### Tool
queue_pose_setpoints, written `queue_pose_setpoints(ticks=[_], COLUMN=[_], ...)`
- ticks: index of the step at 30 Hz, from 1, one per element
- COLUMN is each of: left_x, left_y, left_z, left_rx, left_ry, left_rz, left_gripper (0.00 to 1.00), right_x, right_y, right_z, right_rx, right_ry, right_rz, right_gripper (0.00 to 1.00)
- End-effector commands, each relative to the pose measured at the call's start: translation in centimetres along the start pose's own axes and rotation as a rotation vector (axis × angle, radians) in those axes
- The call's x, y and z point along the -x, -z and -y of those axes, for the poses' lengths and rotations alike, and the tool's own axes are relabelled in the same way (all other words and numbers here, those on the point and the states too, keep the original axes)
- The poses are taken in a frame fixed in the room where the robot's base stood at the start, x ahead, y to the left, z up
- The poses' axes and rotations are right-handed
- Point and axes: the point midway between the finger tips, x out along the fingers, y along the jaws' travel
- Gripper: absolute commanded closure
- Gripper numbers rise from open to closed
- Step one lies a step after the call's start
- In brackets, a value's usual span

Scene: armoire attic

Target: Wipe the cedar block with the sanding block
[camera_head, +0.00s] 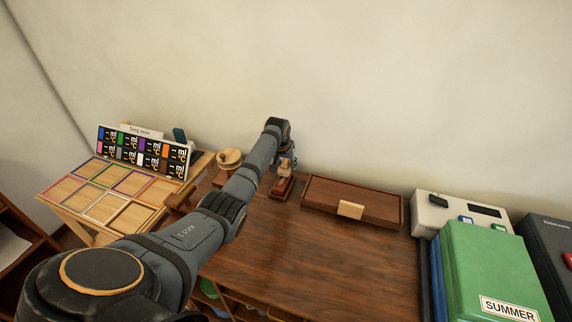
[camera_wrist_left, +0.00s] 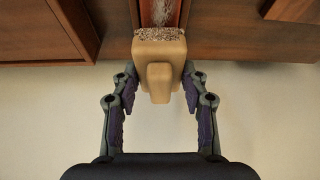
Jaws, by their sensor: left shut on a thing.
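The sanding block (camera_wrist_left: 159,51) is tan with a raised grip and a speckled gritty edge. In the wrist view, my left gripper (camera_wrist_left: 160,78) is shut on it, one finger on each side. Beyond its gritty edge is a reddish-brown piece with a pale grainy strip (camera_wrist_left: 160,12), which looks like the cedar block in a holder. In the head view, my left gripper (camera_head: 287,163) is at the back of the dark wooden top, above a small reddish-brown base (camera_head: 283,188). Contact between the sanding block and the cedar is hard to tell. My right gripper is out of view.
A flat wooden box (camera_head: 380,205) with a pale tag lies right of the gripper. A round wooden item (camera_head: 229,158) stands to its left. A sorting board (camera_head: 105,205) with colored frames is at far left; a green SUMMER box (camera_head: 490,265) is at right. The front wooden surface (camera_head: 320,250) is clear.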

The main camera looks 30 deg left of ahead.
Motion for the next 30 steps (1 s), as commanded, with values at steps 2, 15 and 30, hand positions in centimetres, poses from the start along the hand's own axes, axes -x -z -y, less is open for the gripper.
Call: queue_pose_setpoints(ticks=[2, 15, 30], left_x=[-0.08, 0.02, -0.79], left_y=[0.0, 0.04, -0.28], left_z=[0.01, 0.0, -0.01], left_rx=[0.0, 0.0, 0.0], left_ry=[0.0, 0.0, 0.0], left_rz=[-0.001, -0.001, -0.002], left_gripper=[0.94, 0.94, 0.94], right_x=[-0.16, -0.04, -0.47], right_y=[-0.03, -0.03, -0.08], right_z=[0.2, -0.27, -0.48], right_rx=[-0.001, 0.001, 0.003], right_ry=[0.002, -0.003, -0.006], right_rz=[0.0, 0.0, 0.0], right_gripper=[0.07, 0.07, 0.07])
